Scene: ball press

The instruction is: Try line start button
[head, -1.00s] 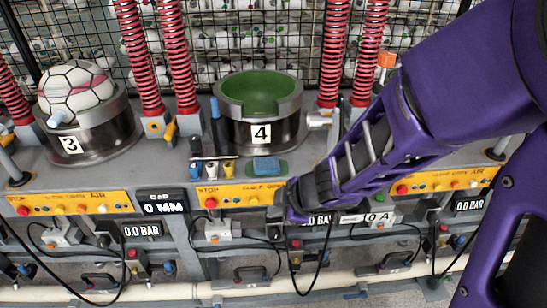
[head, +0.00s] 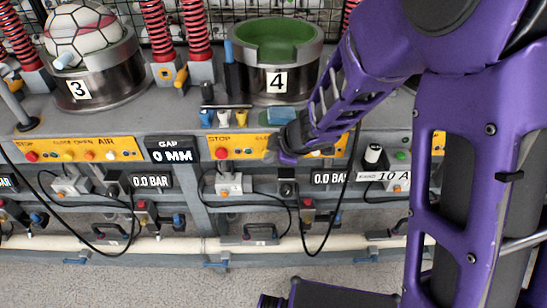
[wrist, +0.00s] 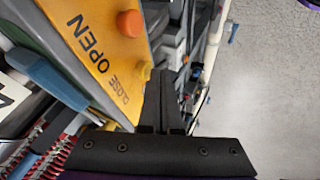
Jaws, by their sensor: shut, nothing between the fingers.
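No button in view carries a readable "line start" label. My gripper (head: 276,152) is shut and empty, in front of the yellow panel (head: 202,147) below press 4. In the wrist view its dark fingers (wrist: 160,80) point at the panel's edge, close to a yellow button (wrist: 146,73) by the word CLOSE; contact cannot be told. An orange button (wrist: 130,23) sits by OPEN. A red button (head: 222,153) is left of my gripper, under STOP. My arm hides part of the panel.
Press 4 (head: 276,82) with a green cup stands behind the panel. Press 3 (head: 97,88) at left holds a ball (head: 82,33). Black cables (head: 345,200) hang below the panels. A pale pipe (head: 180,245) runs low along the front; the floor before it is clear.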

